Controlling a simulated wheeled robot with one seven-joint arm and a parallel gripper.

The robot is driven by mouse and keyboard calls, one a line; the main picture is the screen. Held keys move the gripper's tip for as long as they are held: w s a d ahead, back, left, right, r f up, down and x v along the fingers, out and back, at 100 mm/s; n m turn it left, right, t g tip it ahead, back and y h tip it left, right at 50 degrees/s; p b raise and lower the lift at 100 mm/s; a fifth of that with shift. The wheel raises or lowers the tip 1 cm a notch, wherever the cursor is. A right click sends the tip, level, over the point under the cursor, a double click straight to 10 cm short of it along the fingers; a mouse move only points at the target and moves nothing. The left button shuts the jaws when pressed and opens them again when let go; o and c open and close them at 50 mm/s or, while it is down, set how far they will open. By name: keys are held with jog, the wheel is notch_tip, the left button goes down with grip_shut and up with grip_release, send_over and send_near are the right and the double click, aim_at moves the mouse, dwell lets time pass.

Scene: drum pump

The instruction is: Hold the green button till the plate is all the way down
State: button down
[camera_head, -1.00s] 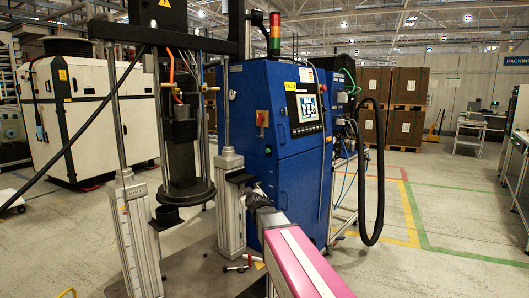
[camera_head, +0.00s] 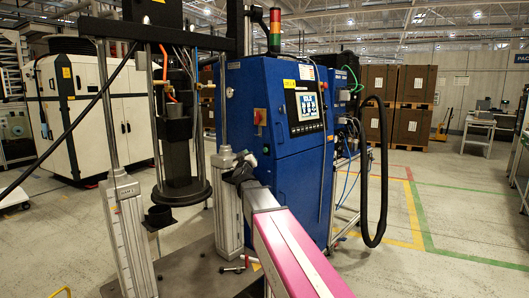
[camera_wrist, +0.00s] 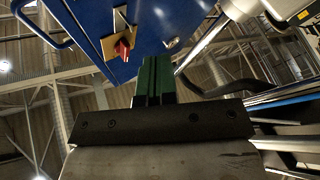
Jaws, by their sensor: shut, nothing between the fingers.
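The black round plate (camera_head: 182,192) hangs between the two posts of the press in the head view, above the base. A small green spot, likely the green button (camera_head: 266,149), shows on the left face of the blue cabinet (camera_head: 283,95). My gripper (camera_head: 241,160) is in front of that face, left of and slightly below the spot. In the wrist view my gripper (camera_wrist: 153,78) is shut and empty, its green fingers together near the blue panel. I cannot tell whether they touch it. The green button cannot be made out in the wrist view.
A red switch (camera_wrist: 122,50) on a yellow plate is close to the fingers; it also shows on the cabinet in the head view (camera_head: 259,117). Silver cylinders (camera_head: 229,205) stand on the press base beside my arm. A black hose (camera_head: 373,200) hangs at the right.

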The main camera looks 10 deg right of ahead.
aim_at(266, 150)
jog(key=w+d, duration=0.5)
jog(key=d, duration=0.2)
dwell(0.4)
jog(key=shift+w+d, duration=0.15)
dwell(1.8)
jog(key=shift+w+d, duration=0.2)
jog(key=shift+d, duration=0.1)
